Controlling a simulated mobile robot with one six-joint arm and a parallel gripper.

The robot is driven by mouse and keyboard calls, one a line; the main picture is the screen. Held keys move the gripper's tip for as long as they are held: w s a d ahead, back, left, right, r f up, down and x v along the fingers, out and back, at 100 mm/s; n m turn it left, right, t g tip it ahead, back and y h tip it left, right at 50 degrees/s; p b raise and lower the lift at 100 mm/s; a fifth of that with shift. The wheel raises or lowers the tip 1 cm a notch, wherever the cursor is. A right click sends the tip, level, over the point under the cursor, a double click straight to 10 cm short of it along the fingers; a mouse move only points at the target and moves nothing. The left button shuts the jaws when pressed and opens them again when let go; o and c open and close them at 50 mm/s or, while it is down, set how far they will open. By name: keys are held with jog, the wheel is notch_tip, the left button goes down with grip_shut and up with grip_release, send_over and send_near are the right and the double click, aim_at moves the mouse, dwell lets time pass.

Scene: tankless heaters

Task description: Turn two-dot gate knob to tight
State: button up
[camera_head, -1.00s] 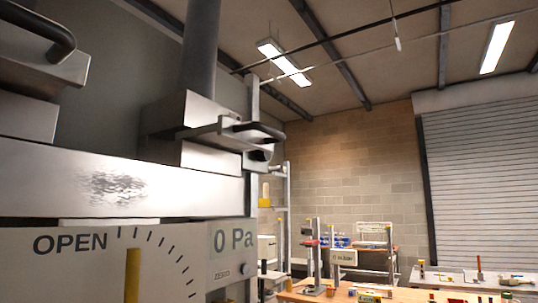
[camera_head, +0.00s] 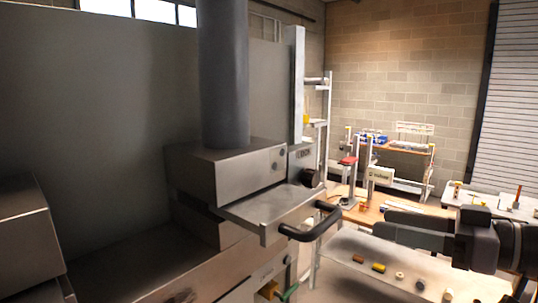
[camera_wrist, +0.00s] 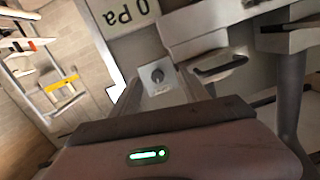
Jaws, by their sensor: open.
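A metal gate box (camera_head: 222,172) sits under a dark vertical pipe, with a flat plate (camera_head: 270,208) and a black bar handle (camera_head: 311,224) sticking out. A round black knob (camera_head: 312,178) shows at the box's right side; I cannot make out any dots. I cannot tell if both views show the same knob. My gripper (camera_head: 382,222) is open and empty, right of the handle and apart from it.
Another metal box (camera_head: 25,235) stands at the left edge. A black handle (camera_wrist: 220,66) lies right of the knob in the wrist view. A pale bench (camera_head: 350,252) with several small items lies below my gripper. Shelves and worktables stand behind.

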notch_tip(320, 180, up, 3)
jog(key=d+t, duration=0.1)
jog(key=d, duration=0.2)
jog(key=n+p, duration=0.1)
jog(key=p, duration=0.5)
send_near(317, 179)
jog(key=x, duration=0.9)
jog(key=shift+a+r, duration=0.2)
jog(key=shift+a, duration=0.05)
jog(key=shift+w, duration=0.1)
grip_shut()
jog(key=shift+b, duration=0.35)
jog(key=shift+f, duration=0.15)
